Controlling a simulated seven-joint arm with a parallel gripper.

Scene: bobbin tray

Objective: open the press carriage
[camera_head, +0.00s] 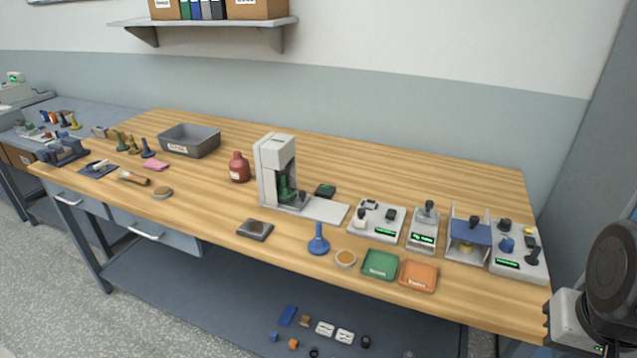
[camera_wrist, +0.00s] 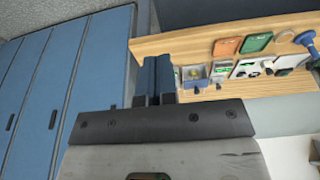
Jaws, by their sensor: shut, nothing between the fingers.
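A tall white press (camera_head: 272,170) stands upright near the middle of the wooden bench. A dark green part (camera_head: 285,188) sits in its opening, and a flat pale plate (camera_head: 325,209) extends from its foot to the right. A separate small station with a blue block (camera_head: 470,233) between pale side walls stands further right; it also shows in the wrist view (camera_wrist: 194,73). I cannot tell for certain which part is the carriage. My gripper (camera_wrist: 157,62) is shut and empty, over the bench's right end and away from the press. Part of my arm shows at the right edge of the head view.
Stations with dark knobs (camera_head: 423,230) stand beside the blue-block station. Green (camera_head: 381,264) and orange (camera_head: 418,275) trays, a blue funnel-shaped item (camera_head: 318,241) and a dark pad (camera_head: 255,230) lie in front. A red bottle (camera_head: 239,167) and grey bin (camera_head: 190,141) stand left of the press.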

